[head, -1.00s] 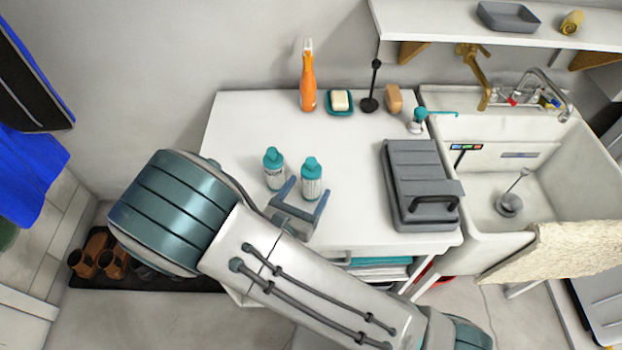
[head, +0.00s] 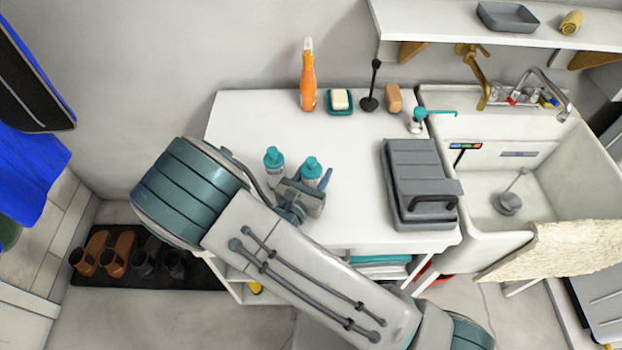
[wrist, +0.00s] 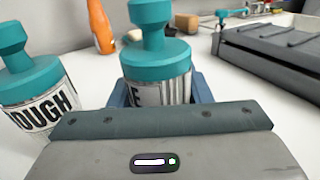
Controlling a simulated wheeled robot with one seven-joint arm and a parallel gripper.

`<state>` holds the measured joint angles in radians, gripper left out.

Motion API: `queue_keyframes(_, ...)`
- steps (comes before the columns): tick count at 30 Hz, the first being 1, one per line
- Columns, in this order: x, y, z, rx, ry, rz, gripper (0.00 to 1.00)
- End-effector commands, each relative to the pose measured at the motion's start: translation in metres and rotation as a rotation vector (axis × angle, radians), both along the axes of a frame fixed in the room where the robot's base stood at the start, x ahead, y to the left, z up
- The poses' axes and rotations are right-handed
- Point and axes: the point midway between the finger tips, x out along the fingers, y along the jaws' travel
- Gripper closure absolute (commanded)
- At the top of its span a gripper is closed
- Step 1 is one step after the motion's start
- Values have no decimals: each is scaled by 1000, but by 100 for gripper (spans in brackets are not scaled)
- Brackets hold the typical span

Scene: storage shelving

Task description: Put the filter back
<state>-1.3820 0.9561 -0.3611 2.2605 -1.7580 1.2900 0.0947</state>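I cannot pick out a thing that is clearly a filter. The wrist view shows the left bottle (wrist: 33,90) labelled "OUGH" and the right bottle (wrist: 157,62) straight ahead. My gripper (wrist: 157,95) has its blue fingers spread on either side of the right bottle, with a small gap visible at the right finger. The lower part of this bottle is hidden behind the gripper body. In the head view, one finger shows right of it.
A grey lidded case (head: 415,165) lies at the table's right, beside the sink (head: 550,190). An orange spray bottle (head: 308,85), soap dish (head: 340,108), black plunger-like tool (head: 370,102) and brown block (head: 394,98) stand along the back. The table's middle is clear.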

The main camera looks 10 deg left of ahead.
Motion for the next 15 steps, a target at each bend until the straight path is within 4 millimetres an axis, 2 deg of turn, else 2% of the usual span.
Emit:
queue_keyframes(1, 0, 0, 0, 0, 0, 0, 82)
queue_keyframes(2, 0, 0, 0, 0, 0, 0, 86)
queue_keyframes(10, 0, 0, 2, 0, 0, 0, 86)
queue_keyframes(15, 0, 0, 9, 1, -1, 0, 86)
